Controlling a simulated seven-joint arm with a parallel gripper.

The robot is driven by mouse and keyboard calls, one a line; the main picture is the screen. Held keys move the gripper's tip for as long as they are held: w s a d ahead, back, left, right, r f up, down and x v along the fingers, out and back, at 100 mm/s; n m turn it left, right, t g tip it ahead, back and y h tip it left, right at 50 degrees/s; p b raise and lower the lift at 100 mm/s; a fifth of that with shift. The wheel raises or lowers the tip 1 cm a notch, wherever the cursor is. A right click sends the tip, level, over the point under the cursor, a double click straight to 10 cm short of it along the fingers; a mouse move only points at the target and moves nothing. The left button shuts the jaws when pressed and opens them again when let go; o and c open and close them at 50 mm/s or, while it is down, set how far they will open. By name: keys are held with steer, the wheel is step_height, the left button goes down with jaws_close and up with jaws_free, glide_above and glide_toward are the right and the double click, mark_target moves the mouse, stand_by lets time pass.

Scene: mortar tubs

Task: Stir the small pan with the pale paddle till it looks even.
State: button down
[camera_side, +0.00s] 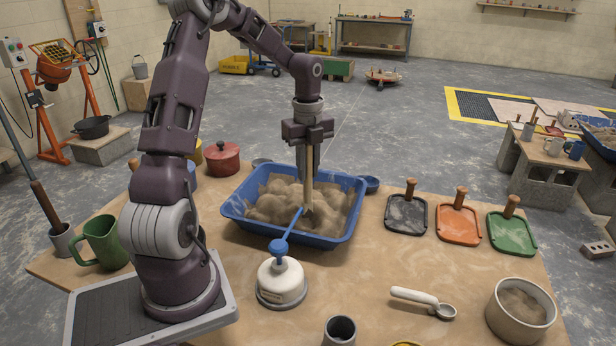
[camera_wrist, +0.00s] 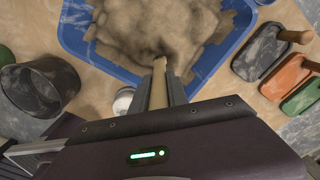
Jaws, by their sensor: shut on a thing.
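My gripper (camera_side: 308,138) is shut on the pale wooden paddle (camera_side: 309,172) and holds it nearly upright. The paddle's lower end is in the lumpy sandy mix (camera_side: 272,203) inside the wide blue tub (camera_side: 236,214); its tip is hidden in the mix. In the wrist view the paddle (camera_wrist: 158,88) runs from between my fingers to the mix (camera_wrist: 150,32). The mix is heaped and rough, with uneven tan patches. A smaller cream pan (camera_side: 494,314) with a similar tan filling stands at the front right, apart from the paddle.
A white canister (camera_side: 281,283) stands before the tub, with a blue rod-like tool (camera_side: 292,228) between them. Black (camera_side: 406,216), orange (camera_side: 457,226) and green (camera_side: 511,234) trays with upright handles lie right of the tub. A white-handled scoop (camera_side: 417,297) lies on bare board.

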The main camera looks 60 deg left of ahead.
step_height(320, 180, up, 7)
steer(key=shift+f, duration=0.2)
stand_by(1.5)
